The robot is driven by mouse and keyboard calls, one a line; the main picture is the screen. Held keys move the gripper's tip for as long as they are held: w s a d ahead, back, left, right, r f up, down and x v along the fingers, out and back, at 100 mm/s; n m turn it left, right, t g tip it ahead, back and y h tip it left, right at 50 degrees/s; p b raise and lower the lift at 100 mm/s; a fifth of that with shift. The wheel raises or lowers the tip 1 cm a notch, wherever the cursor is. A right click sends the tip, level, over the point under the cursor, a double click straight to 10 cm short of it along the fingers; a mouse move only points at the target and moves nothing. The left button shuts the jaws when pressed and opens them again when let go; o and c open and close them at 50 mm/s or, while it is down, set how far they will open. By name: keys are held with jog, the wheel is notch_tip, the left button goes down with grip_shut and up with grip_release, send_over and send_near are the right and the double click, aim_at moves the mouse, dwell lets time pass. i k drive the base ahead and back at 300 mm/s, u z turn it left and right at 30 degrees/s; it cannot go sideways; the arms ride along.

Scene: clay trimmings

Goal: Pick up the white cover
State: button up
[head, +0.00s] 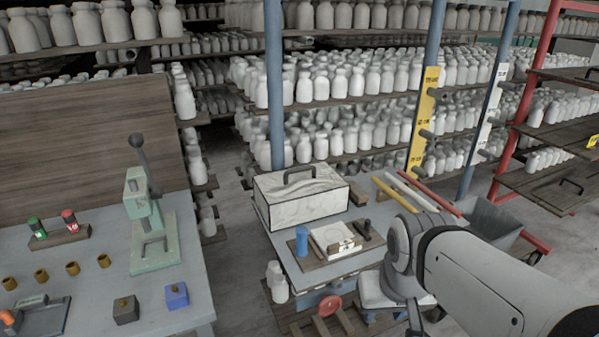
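The white cover (300,200) is a box-shaped lid with grey marbled streaks, dark edges and a dark handle on top. It sits at the back left of the grey-blue table (270,237) in the middle of the view. What is under it is hidden. My arm comes in from the lower right and bends down at the table's right side, apart from the cover. The fingers of my gripper cannot be made out.
In front of the cover are a blue cylinder (302,241) and a white slab (335,238) on a wooden board. Coloured rods (410,192) lie to its right. A blue post (274,90) rises behind it. A left bench holds a green press (150,220).

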aim_at(285, 200)
jog(key=u, duration=0.05)
jog(key=i, duration=1)
jog(key=z, duration=0.05)
